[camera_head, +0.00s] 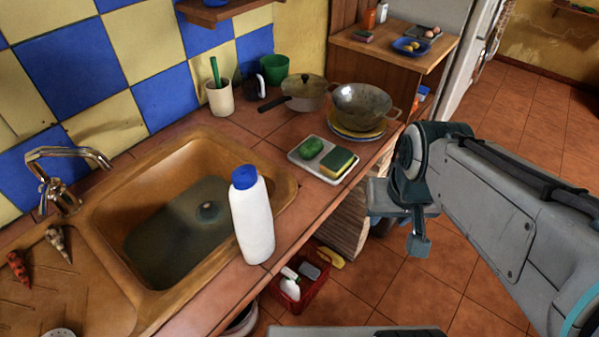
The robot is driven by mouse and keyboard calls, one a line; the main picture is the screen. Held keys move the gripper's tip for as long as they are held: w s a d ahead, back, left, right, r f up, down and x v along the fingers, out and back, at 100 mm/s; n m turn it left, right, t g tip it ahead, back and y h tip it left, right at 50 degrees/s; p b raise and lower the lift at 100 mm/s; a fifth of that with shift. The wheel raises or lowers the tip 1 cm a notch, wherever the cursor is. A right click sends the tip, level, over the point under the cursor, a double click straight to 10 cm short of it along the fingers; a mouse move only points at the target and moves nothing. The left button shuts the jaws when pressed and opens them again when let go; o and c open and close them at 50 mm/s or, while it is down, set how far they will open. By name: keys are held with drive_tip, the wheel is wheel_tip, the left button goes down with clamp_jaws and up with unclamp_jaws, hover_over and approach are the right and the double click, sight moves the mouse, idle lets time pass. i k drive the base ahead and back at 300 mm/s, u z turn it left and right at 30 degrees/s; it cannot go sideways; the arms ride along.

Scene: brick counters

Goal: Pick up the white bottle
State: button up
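The white bottle (252,222) with a blue cap stands upright on the tiled counter's front edge, at the right front corner of the sink. My gripper (405,222) is to the right of the bottle, beyond the counter's front edge and apart from the bottle. Its fingers point down and are partly hidden by the wrist, so I cannot tell how far they are parted. I see nothing held in it.
The sink (115,210) lies left of the bottle. A tray (349,177) with a sponge (338,162) and a green item (311,147) sits behind it to the right. A metal wok (362,105) and pan (304,90) stand farther back. A red crate (318,290) is on the floor below.

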sight(250, 204)
drive_tip(key=z, duration=0.7)
drive_tip(key=k, duration=0.8)
drive_tip(key=u, duration=1.75)
